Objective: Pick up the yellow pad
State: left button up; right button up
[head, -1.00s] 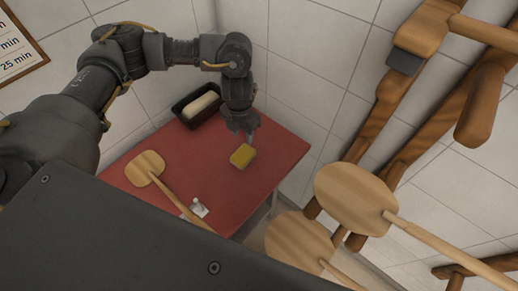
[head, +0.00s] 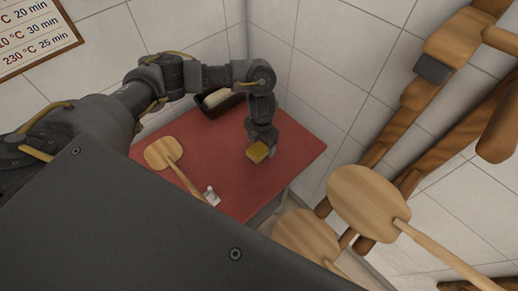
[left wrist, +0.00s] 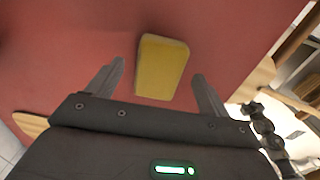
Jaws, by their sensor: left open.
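The yellow pad (head: 258,152) lies flat on the red table (head: 232,175), near its right part. My left gripper (head: 265,140) is just above and behind the pad in the head view. In the left wrist view the pad (left wrist: 162,67) shows ahead of and between the open fingers of my left gripper (left wrist: 158,90). Neither finger appears to touch it. The gripper holds nothing. My right gripper is not in view.
A black pan with a pale loaf (head: 217,98) stands at the table's back edge. A wooden peel (head: 164,152) and a small white item (head: 211,196) lie on the table's left side. More wooden peels (head: 368,203) stand at the right. Tiled walls close the corner.

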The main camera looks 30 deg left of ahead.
pick_arm(q)
notch_tip(320, 180, down, 3)
jog(key=shift+r, duration=0.2)
jog(key=c, duration=1)
jog(key=shift+c, duration=0.3)
jog(key=shift+r, duration=0.2)
jog(key=shift+w+a+r, duration=0.1)
jog(key=shift+w+r, duration=0.05)
jog(key=shift+r, duration=0.55)
jog(key=s+d+r+b, duration=0.2)
jog(key=s+d+r, duration=0.7)
jog(key=s+r, duration=0.2)
jog(key=shift+d+r, duration=0.15)
